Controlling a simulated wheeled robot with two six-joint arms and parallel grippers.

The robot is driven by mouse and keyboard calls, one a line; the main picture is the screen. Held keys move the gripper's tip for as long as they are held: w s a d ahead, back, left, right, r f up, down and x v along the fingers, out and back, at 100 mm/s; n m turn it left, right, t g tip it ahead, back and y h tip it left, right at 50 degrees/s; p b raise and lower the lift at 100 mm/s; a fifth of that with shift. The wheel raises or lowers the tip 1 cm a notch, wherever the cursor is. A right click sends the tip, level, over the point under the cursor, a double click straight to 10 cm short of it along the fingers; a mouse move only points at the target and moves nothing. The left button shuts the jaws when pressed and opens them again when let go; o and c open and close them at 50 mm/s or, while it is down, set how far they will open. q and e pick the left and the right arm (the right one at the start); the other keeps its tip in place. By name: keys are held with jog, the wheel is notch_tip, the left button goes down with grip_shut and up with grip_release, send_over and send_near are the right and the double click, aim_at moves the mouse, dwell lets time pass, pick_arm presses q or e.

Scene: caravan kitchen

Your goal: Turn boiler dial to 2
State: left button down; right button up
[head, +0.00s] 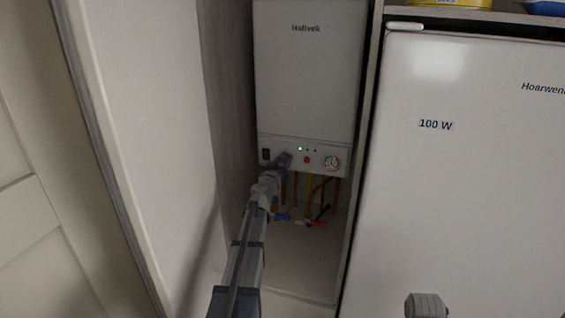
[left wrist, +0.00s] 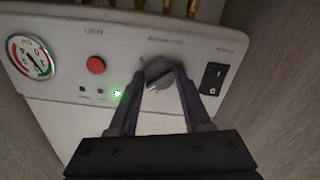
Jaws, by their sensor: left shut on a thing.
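The white boiler (head: 306,75) hangs in the alcove, with a control panel along its bottom. The boiler dial (left wrist: 158,76) is a grey round knob on the panel, seen from the other way up in the left wrist view. My left gripper (left wrist: 161,72) is shut on the dial, one finger on each side of it. In the head view my left gripper (head: 284,160) covers the dial. The dial's number marks are too blurred to read, so I cannot tell its setting.
The panel also has a black rocker switch (left wrist: 213,78), a red button (left wrist: 96,65), a lit green lamp (left wrist: 117,93) and a round gauge (left wrist: 32,58). Pipes and valves (head: 312,222) sit below. A wall panel (head: 150,120) stands left, a white fridge (head: 470,180) right.

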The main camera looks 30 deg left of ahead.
pick_arm(q)
jog(key=n, duration=0.5)
jog(key=shift+n, duration=0.3)
jog(key=n, duration=1)
jog(key=shift+n, duration=2.6)
jog(key=shift+c, duration=1.8)
grip_release()
